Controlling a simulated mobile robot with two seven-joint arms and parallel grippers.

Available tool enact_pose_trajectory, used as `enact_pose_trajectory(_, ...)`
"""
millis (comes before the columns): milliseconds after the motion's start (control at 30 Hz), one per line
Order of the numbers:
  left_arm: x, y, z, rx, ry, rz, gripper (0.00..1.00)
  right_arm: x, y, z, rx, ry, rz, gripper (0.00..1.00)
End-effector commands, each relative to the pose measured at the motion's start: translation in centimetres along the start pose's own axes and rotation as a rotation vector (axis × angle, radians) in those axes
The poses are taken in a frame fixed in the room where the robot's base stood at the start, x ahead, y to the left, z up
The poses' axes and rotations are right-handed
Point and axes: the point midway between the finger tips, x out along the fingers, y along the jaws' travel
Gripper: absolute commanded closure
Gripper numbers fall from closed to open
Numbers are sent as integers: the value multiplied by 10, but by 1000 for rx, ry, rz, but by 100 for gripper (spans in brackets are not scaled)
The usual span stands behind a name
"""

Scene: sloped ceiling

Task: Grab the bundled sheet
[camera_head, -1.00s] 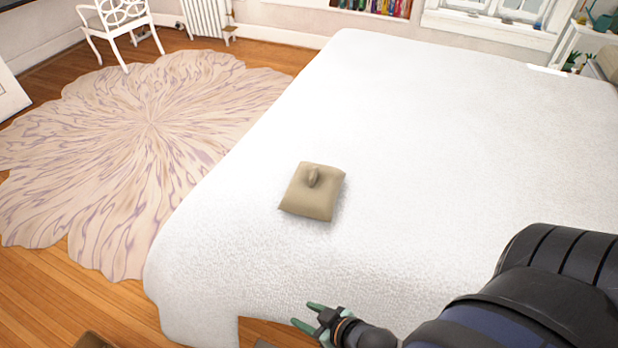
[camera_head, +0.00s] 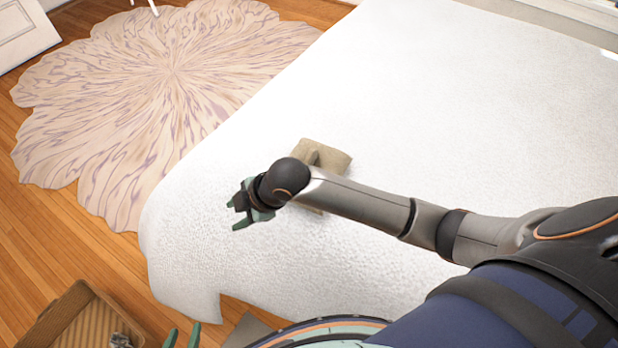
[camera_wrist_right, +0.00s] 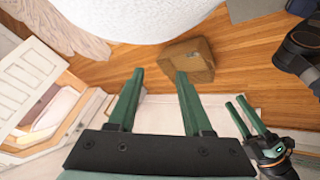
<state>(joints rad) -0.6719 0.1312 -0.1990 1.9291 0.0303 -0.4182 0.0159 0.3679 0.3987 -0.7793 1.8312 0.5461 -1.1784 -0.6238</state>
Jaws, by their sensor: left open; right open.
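The bundled sheet (camera_head: 333,160) is a beige, square, cushion-like bundle on the white bed. My right forearm crosses in front of it and hides much of it. My right gripper (camera_head: 236,211) is open and empty over the bed, left of and nearer than the bundle. In the right wrist view its two green fingers (camera_wrist_right: 160,98) are apart with nothing between them, and the bundle does not show there. My left gripper (camera_head: 182,336) shows only its green fingertips at the bottom edge of the head view. It also shows in the right wrist view (camera_wrist_right: 247,117), open and empty.
The white bed (camera_head: 450,90) is otherwise clear. A brown box (camera_head: 45,325) with a grey item in it stands on the wooden floor at the lower left; it also shows in the right wrist view (camera_wrist_right: 200,68). A patterned rug (camera_head: 165,85) lies left of the bed.

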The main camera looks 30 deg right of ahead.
Motion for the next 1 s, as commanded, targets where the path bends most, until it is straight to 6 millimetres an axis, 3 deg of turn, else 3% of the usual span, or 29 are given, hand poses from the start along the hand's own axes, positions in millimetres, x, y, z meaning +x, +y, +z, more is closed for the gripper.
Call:
enact_pose_trajectory(167,12,1,9,1,7,6,50,-20,35,20,-337,-187,-84,50)
enact_pose_trajectory(300,19,1,15,1,8,7,50,-52,64,48,-551,-366,-170,50)
enact_pose_trajectory(500,28,0,23,3,1,8,50,-107,98,84,-735,-588,-297,50)
enact_pose_trajectory(700,31,1,25,5,3,10,50,-142,112,102,-798,-696,-378,50)
enact_pose_trajectory(833,33,1,26,6,4,11,50,-139,113,113,-806,-713,-395,50)
enact_pose_trajectory(1000,36,2,28,7,4,15,50,-116,111,135,-804,-712,-394,50)
